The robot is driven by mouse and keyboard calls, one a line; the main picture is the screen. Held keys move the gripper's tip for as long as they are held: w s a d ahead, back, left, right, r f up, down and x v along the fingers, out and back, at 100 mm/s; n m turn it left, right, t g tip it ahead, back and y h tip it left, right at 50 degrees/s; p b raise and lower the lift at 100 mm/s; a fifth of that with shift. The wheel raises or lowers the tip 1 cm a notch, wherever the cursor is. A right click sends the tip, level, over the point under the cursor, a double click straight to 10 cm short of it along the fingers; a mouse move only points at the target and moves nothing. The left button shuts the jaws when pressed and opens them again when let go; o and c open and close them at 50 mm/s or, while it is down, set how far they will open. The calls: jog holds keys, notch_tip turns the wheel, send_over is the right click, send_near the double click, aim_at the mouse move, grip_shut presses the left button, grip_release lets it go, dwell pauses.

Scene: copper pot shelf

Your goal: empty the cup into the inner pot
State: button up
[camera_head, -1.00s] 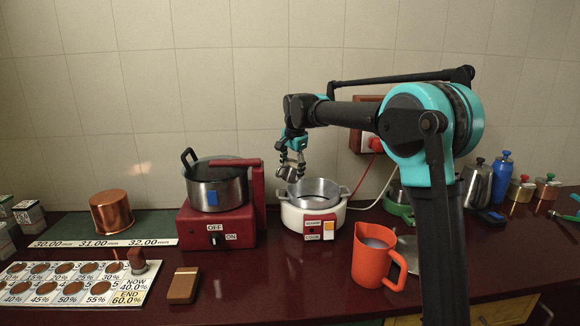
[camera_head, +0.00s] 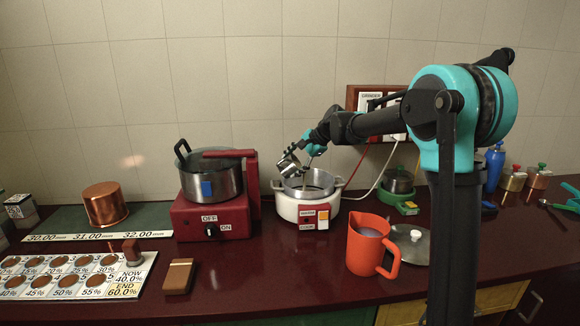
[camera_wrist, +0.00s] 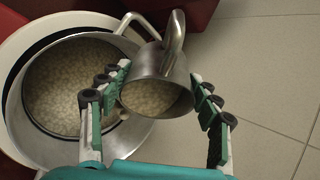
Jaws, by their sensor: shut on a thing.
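My gripper (camera_head: 311,152) is shut on a small metal cup (camera_head: 289,164), which it holds tilted above the left rim of the inner pot. In the wrist view my gripper's fingers (camera_wrist: 160,88) press on both sides of the cup (camera_wrist: 150,66), and pale grainy stuff shows inside its mouth. The inner pot (camera_head: 322,190) is a steel pot sitting in a white cooker (camera_head: 290,208). In the wrist view the inner pot (camera_wrist: 68,88) lies left of and below the cup and holds similar pale grainy stuff.
A red stove (camera_head: 215,220) with a steel pot (camera_head: 222,181) stands close on the left. An orange jug (camera_head: 362,252) stands in front at right, near a metal lid (camera_head: 412,243). A green scale (camera_head: 408,208) with a small pot is to the right.

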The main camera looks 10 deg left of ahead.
jog(key=y, duration=0.1)
jog(key=d+r+y, duration=0.1)
jog(key=y, duration=0.1)
jog(key=shift+w+r+m+y, duration=0.1)
jog(key=shift+m+y, duration=0.2)
jog(key=shift+m, duration=0.1)
jog(key=shift+d+r+y, duration=0.2)
jog(key=shift+d+y, duration=0.35)
jog(key=shift+y, duration=0.65)
jog(key=shift+d+r+m+y, duration=0.2)
jog(key=shift+d+m+y, duration=0.2)
jog(key=shift+y, duration=0.6)
jog(key=y, duration=0.1)
jog(key=d+y, duration=0.1)
jog(key=m+t+y, duration=0.1)
jog(key=shift+w+d+y, duration=0.1)
jog(key=shift+d+y, duration=0.15)
jog(key=shift+y, duration=0.15)
jog(key=shift+d+r, duration=0.1)
jog(key=shift+d, duration=0.1)
